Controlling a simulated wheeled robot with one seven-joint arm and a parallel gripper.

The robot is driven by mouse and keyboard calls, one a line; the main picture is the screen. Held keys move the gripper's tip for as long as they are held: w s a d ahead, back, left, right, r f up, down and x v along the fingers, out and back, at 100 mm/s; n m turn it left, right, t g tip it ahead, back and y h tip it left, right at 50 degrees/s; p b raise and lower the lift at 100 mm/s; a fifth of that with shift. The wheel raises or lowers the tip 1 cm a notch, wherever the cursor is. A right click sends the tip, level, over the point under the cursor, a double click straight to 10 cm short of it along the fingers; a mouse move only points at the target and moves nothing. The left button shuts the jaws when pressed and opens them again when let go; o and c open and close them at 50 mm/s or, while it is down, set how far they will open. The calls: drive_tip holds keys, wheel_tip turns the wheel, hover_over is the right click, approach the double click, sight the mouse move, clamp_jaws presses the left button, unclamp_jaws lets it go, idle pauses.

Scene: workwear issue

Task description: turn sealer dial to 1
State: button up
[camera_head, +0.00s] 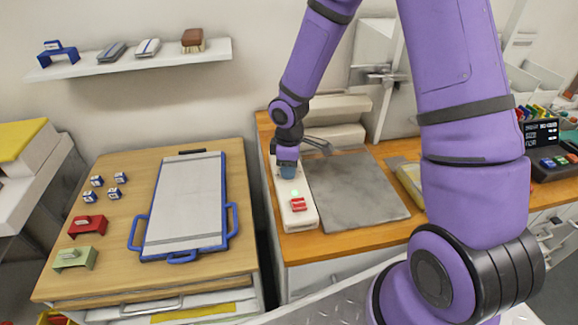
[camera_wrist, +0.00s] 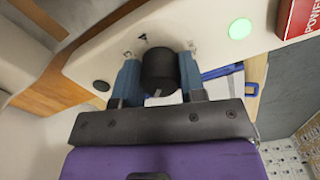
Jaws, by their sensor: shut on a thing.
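The sealer (camera_head: 306,219) is a long white unit at the left end of the wooden bench. In the wrist view its white panel (camera_wrist: 110,55) carries a black round dial (camera_wrist: 160,72) with a light pointer mark on its edge. My gripper (camera_head: 287,168) is over the far part of the sealer. In the wrist view my gripper (camera_wrist: 161,80) has its blue fingers on both sides of the dial, shut on it. A green lamp (camera_wrist: 240,28) is lit beside the dial. A red power switch (camera_wrist: 298,18) is farther right. The dial's numbers are too small to read.
A grey plate (camera_head: 355,190) lies right of the sealer on the bench. A wooden table (camera_head: 110,225) at left holds a blue-framed board (camera_head: 185,205) and small blocks. A shelf (camera_head: 140,62) hangs behind. My arm crosses the bench's right part.

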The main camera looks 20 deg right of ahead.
drive_tip(key=o, duration=0.9)
drive_tip(key=shift+r, duration=0.1)
wheel_tip(320, 180, up, 11)
drive_tip(key=shift+f, duration=0.2)
idle(0.3)
